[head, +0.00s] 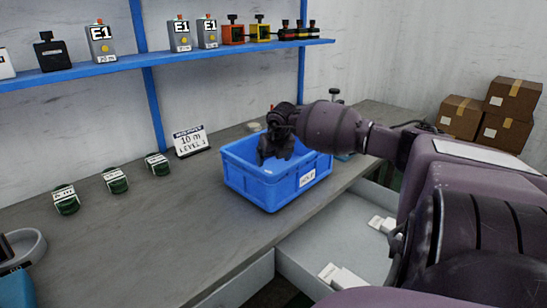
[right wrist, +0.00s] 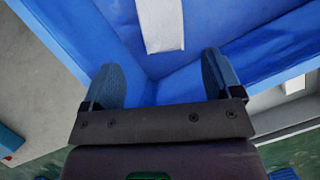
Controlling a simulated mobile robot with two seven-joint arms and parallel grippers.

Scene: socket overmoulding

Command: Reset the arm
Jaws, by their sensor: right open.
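My right gripper (head: 275,152) is over the blue crate (head: 270,194) on the workbench in the head view. In the right wrist view the two fingers of the gripper (right wrist: 163,85) are spread apart with nothing between them, above the inside of the crate (right wrist: 204,28). A white item (right wrist: 160,24) lies in the crate beyond the fingertips. My right arm reaches in from the right side of the head view. My left gripper is not in view.
Several green round parts (head: 115,180) and a sign (head: 190,141) stand on the workbench (head: 150,240). A blue shelf (head: 160,60) above carries several boxes and devices. An open drawer (head: 330,240) with white items is below the bench front. Cardboard boxes (head: 505,115) are stacked at right.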

